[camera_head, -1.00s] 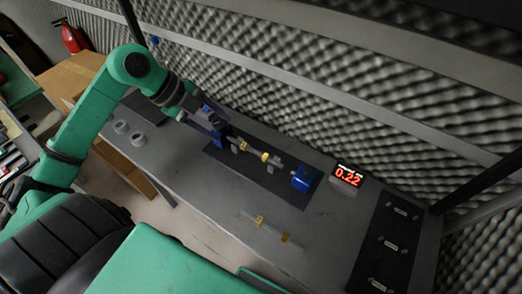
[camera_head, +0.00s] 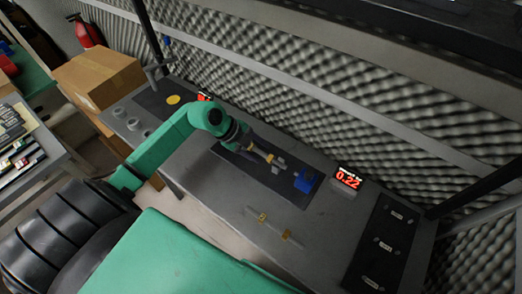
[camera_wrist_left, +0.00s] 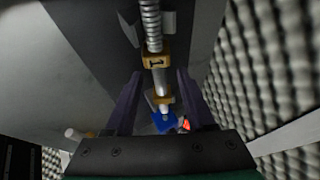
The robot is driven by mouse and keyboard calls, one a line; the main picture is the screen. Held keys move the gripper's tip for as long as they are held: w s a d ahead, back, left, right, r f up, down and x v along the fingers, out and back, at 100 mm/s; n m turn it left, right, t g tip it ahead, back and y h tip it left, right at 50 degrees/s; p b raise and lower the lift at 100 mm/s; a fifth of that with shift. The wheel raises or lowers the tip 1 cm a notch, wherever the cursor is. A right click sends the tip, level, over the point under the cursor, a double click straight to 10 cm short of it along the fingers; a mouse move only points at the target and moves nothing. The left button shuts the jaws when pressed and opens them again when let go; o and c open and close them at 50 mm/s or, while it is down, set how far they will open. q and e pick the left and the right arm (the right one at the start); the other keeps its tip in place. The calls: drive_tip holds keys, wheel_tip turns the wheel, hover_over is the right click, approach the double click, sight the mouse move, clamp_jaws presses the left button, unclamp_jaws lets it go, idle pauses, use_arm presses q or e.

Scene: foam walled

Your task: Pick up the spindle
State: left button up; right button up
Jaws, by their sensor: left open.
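The spindle is a grey metal shaft with gold collars; part of it shows beyond my gripper in the head view (camera_head: 269,158). In the wrist view the spindle (camera_wrist_left: 155,63) runs down the middle, with a ribbed end at the top and a gold collar marked with a dark sign. My left gripper (camera_head: 256,150) is open above the black fixture plate. In the wrist view the two fingers of the left gripper (camera_wrist_left: 158,82) stand on either side of the spindle, with gaps beside it. My arm hides the left end of the spindle in the head view. My right gripper is out of view.
A blue block (camera_head: 306,181) stands at the fixture's right end, beside a red-lit display (camera_head: 348,178) reading 0.22. A black labelled panel (camera_head: 385,245) lies at right. A foam wall (camera_head: 330,95) runs behind.

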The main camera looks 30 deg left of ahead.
use_arm(q)
clamp_jaws()
idle(1.3)
